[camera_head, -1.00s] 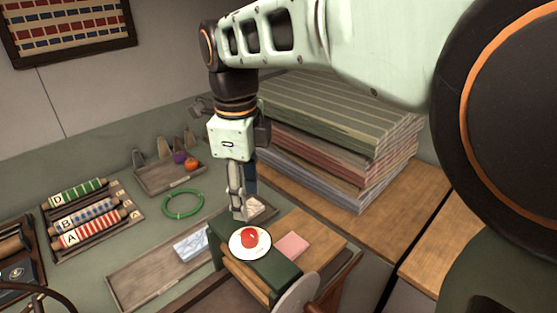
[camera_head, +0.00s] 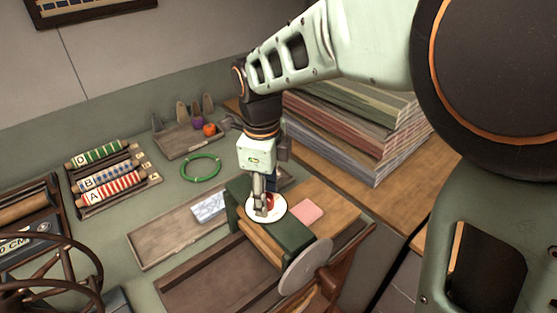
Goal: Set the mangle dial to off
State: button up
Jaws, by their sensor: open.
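The mangle (camera_head: 292,236) is a dark green housing on a wooden frame at the lower middle. Its dial is a white round plate (camera_head: 279,213) with a red knob (camera_head: 270,200) at the centre. My gripper (camera_head: 262,211) points down over the dial and covers the left part of the knob. Its jaws are open. I cannot tell whether the fingers touch the knob. The dial's markings and the knob's setting are too small and too covered to read.
A pink block (camera_head: 307,211) lies just right of the dial. A grey disc (camera_head: 306,266) stands at the mangle's front. A tall stack of striped cloth (camera_head: 350,135) rises behind on the right. A green ring (camera_head: 201,168) and striped rolls (camera_head: 108,187) lie left.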

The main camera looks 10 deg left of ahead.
jog(key=shift+c, duration=0.7)
jog(key=c, duration=1)
